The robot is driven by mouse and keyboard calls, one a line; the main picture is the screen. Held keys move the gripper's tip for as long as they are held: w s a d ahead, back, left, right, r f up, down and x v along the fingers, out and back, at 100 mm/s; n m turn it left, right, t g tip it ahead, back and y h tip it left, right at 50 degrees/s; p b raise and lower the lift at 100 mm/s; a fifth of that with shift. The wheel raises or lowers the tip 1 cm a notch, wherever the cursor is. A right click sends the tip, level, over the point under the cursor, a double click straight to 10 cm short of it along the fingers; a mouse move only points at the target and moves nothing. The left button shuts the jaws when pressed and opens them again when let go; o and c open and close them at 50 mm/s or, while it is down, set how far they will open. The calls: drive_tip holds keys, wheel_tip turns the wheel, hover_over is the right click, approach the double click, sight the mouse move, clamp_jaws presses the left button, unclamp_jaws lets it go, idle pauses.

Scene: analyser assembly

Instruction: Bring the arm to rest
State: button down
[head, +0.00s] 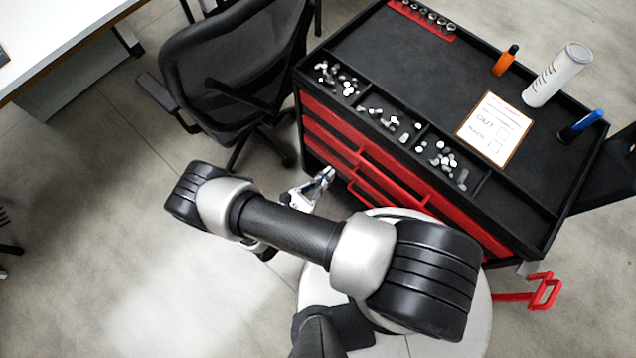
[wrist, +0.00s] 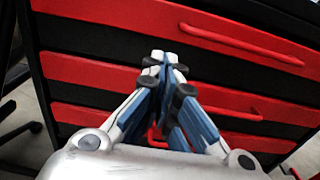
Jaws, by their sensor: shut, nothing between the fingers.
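My arm is folded over my round base in the head view, its links running from lower right to upper left. My gripper (head: 327,175) points toward the drawer fronts of the red and black tool cart (head: 330,118), beside the cart's left end. In the wrist view my gripper (wrist: 165,60) is shut, its fingertips together with nothing between them. The red drawer fronts (wrist: 110,75) fill the background there. I cannot tell the exact gap between fingertips and drawers.
The cart top holds small metal parts in compartments, a clipboard (head: 495,130), an orange bottle (head: 505,61), a white cylinder (head: 557,75) and a blue item (head: 580,126). A black office chair (head: 235,70) stands left of the cart, near a white desk (head: 60,30). The floor at lower left is clear.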

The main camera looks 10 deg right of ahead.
drive_tip(key=shift+v, duration=1.65)
wheel_tip(320, 180, up, 24)
drive_tip(key=w+d+m+g+y, duration=0.2)
drive_tip(key=w+m+g+y, duration=0.15)
drive_tip(key=m+g, duration=0.95)
drive_tip(key=s+d+r+m+t+y, duration=0.2)
drive_tip(key=s+r+m+y, duration=0.3)
drive_tip(key=r, duration=0.5)
drive_tip(key=s+d+r+m+t+y, duration=0.3)
drive_tip(key=s+r+m+t+y, duration=0.2)
drive_tip(key=r, duration=0.5)
drive_tip(key=shift+s+d+m+y, duration=0.25)
drive_tip(key=shift+s+m+y, duration=0.2)
drive_tip(key=shift+s+m, duration=0.7)
drive_tip(key=shift+w+d, duration=0.1)
drive_tip(key=shift+d, duration=0.1)
